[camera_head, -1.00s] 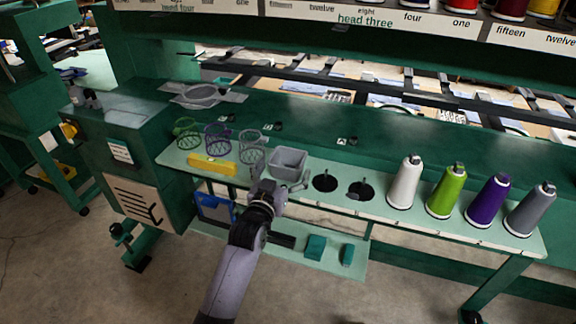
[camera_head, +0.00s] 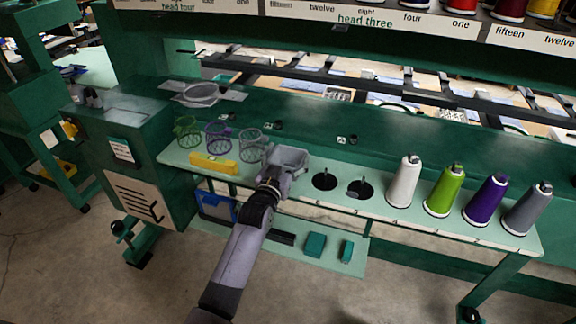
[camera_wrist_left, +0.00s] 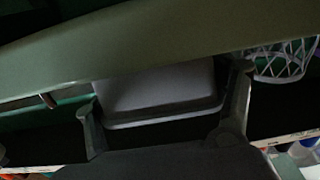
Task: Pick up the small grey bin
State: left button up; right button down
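The small grey bin (camera_head: 289,157) stands on the pale green shelf, just right of the wire baskets. My left gripper (camera_head: 274,180) is at the bin's near side in the head view and hides part of its front. In the left wrist view, the bin (camera_wrist_left: 160,92) shows between the two spread fingers of my left gripper (camera_wrist_left: 165,86). A dark gap shows between the bin and each finger, so the gripper looks open. The wrist view is dark, and contact cannot be told. My right gripper is not in view.
Green, purple and grey wire baskets (camera_head: 251,147) and a yellow block (camera_head: 213,164) are left of the bin. Two dark round holders (camera_head: 324,181) and several thread cones (camera_head: 403,181) are to the right. A lower shelf (camera_head: 335,260) holds small green boxes.

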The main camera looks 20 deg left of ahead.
pick_arm(q)
jog(key=c, duration=0.6)
jog(key=shift+r, duration=0.1)
